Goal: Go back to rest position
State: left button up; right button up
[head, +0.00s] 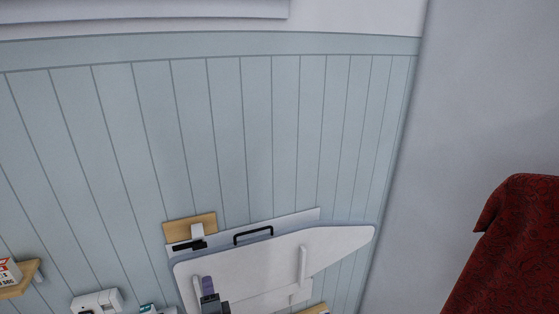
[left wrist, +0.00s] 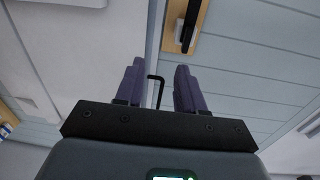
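My left gripper (head: 208,287) shows at the bottom of the head view, in front of a white ironing-board-shaped panel on the wall. In the left wrist view its two purple fingers (left wrist: 159,66) stand apart with nothing held between them. A thin black handle (left wrist: 155,88) shows in the gap, beyond the fingers. I cannot tell how far away it is. My right gripper is in neither view.
The white board (head: 270,258) hangs on the blue panelled wall (head: 240,140), with a wooden block (head: 189,228) at its upper left. A small shelf (head: 22,280) and a white device (head: 97,301) are at lower left. Red cloth (head: 515,250) hangs at right.

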pick_arm(q)
jog(key=s+f+n+g+h+p, duration=0.1)
jog(key=s+f+g+h+p, duration=0.1)
jog(key=s+f, duration=0.7)
jog(key=s+f+g+h+p, duration=0.1)
jog(key=s+f+g, duration=0.2)
jog(key=s+f, duration=0.55)
jog(key=s+d+r+n+g+h, duration=0.1)
jog(key=s+r+n, duration=0.4)
jog(key=s, duration=0.6)
jog(key=s+d+r+n+g+h+p, duration=0.1)
jog(key=s+r+n+g+h, duration=0.2)
jog(key=s+r+n+g, duration=0.2)
jog(key=s+r+g, duration=0.1)
jog(key=s+r, duration=0.2)
jog(key=s, duration=0.3)
jog(key=shift+r+h, duration=0.4)
jog(key=shift+d, duration=0.15)
